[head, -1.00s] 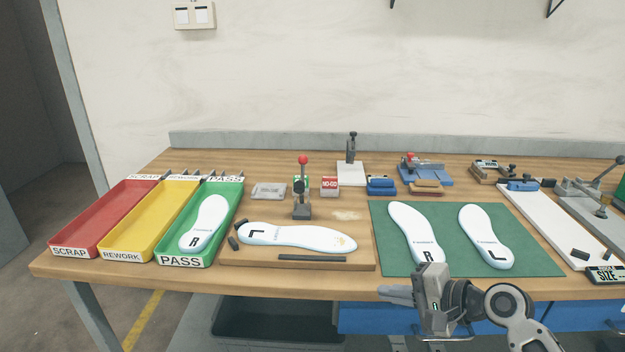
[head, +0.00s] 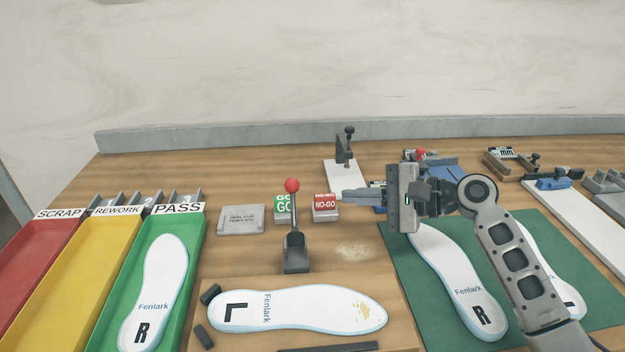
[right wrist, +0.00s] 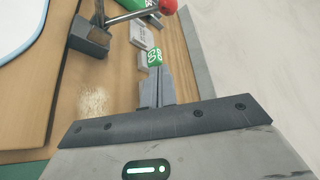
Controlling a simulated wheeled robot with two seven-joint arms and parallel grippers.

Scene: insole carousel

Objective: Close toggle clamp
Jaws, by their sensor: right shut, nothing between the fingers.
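In the right wrist view the shut fingers (right wrist: 156,88) show, with the clamp base (right wrist: 90,36) and red knob (right wrist: 168,6) at the top. My left gripper is not in view.
GO (head: 284,208) and NO-GO (head: 325,207) blocks stand behind the clamp, near the fingers. A grey template plate (head: 241,220) lies left of them. The green mat (head: 405,285) with two insoles is at right. Red, yellow and green (head: 196,252) trays stand at left.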

